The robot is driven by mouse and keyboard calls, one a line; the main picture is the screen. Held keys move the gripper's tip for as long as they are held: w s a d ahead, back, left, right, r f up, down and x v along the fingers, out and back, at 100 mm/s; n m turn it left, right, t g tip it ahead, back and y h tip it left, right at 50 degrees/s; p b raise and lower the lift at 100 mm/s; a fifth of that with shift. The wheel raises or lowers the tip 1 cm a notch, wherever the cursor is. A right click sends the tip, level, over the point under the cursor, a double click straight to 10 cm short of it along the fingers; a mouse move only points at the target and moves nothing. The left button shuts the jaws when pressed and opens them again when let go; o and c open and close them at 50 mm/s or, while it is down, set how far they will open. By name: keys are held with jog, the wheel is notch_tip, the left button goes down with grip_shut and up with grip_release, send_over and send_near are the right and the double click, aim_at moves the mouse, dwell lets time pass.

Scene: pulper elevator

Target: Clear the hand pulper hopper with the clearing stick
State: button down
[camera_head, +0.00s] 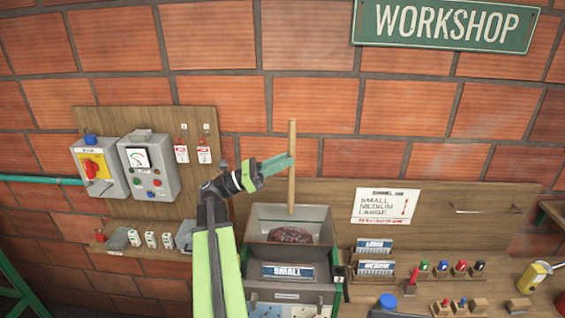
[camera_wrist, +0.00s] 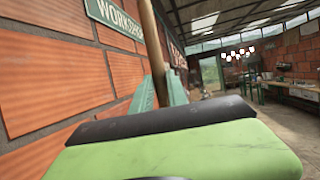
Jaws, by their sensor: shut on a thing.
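The clearing stick (camera_head: 292,190) is a long wooden rod, standing nearly upright in the head view. My gripper (camera_head: 289,162) is shut on it around its middle. The stick's lower end is over the hopper (camera_head: 262,214), near its back wall; I cannot tell whether it touches anything there. The hopper is a grey open bin with a dark reddish-brown mass (camera_head: 291,236) at its bottom. In the wrist view the stick (camera_wrist: 153,45) rises between the green fingers (camera_wrist: 160,92).
A board with a yellow and red switch box (camera_head: 95,168) and a grey meter box (camera_head: 150,165) hangs left of my arm. Right of the hopper, a bench holds label cards (camera_head: 375,247), small coloured-knob items (camera_head: 442,266) and a blue cap (camera_head: 387,301). A brick wall stands close behind.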

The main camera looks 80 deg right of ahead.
notch_tip(320, 180, down, 12)
jog(key=b, duration=1.1)
jog(key=shift+s, duration=0.1)
dwell(1.3)
notch_tip(320, 180, up, 14)
jog(key=p, duration=1.4)
jog(key=shift+r, duration=0.25)
